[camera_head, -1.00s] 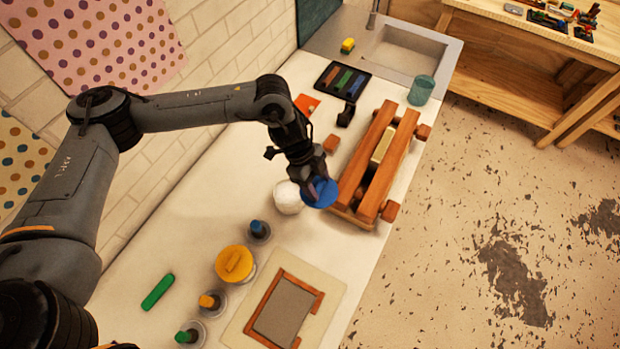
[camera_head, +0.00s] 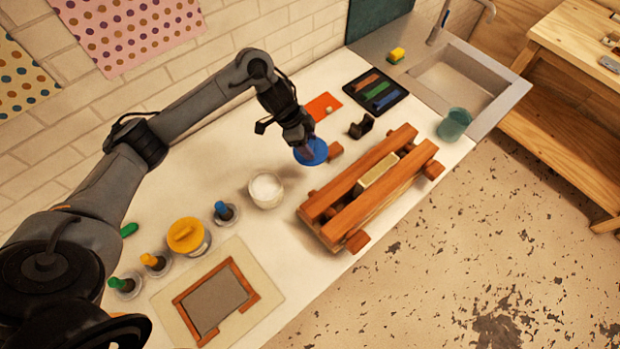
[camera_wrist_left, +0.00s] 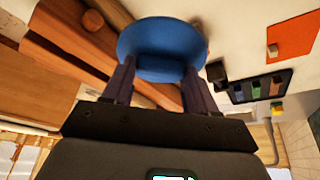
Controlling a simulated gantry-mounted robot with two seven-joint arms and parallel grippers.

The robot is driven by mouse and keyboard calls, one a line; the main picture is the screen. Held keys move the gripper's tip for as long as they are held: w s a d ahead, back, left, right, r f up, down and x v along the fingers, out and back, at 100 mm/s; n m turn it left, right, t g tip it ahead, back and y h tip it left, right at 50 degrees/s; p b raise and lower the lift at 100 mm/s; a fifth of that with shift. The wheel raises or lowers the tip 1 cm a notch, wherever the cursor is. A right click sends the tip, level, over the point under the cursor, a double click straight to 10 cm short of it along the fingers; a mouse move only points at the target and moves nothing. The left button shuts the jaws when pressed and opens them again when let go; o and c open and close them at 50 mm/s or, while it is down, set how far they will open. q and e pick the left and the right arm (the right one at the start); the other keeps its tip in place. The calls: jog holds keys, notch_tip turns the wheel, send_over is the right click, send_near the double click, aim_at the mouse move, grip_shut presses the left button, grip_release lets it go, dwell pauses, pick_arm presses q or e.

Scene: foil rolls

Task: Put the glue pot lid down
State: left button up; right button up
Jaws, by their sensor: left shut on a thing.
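The blue glue pot lid (camera_head: 313,152) is held by my left gripper (camera_head: 304,142) above the white worktop, behind the wooden press. In the left wrist view the round blue lid (camera_wrist_left: 162,45) sits between the two fingers of the left gripper (camera_wrist_left: 156,80), which are shut on it. The open glue pot (camera_head: 266,190), with white contents, stands on the worktop to the left of the lid, apart from it. My right gripper is not in view.
The wooden press (camera_head: 365,185) lies close on the right. An orange card (camera_head: 322,106), a dark tray of coloured bars (camera_head: 376,90) and a small black holder (camera_head: 361,127) lie beyond. A yellow-lidded pot (camera_head: 187,236) and small jars stand at left. Bare worktop surrounds the glue pot.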

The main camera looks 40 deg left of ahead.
pick_arm(q)
jog(key=s+f, duration=0.2)
jog(key=f, duration=0.1)
jog(key=shift+s+a+f, duration=0.15)
jog(key=shift+f, duration=0.05)
notch_tip(320, 180, down, 5)
jog(key=shift+s+f, duration=0.1)
jog(key=shift+f+b, duration=0.35)
jog(key=shift+f, duration=2)
jog(key=shift+f, duration=0.1)
jog(key=o, duration=1)
jog(key=shift+o, duration=0.2)
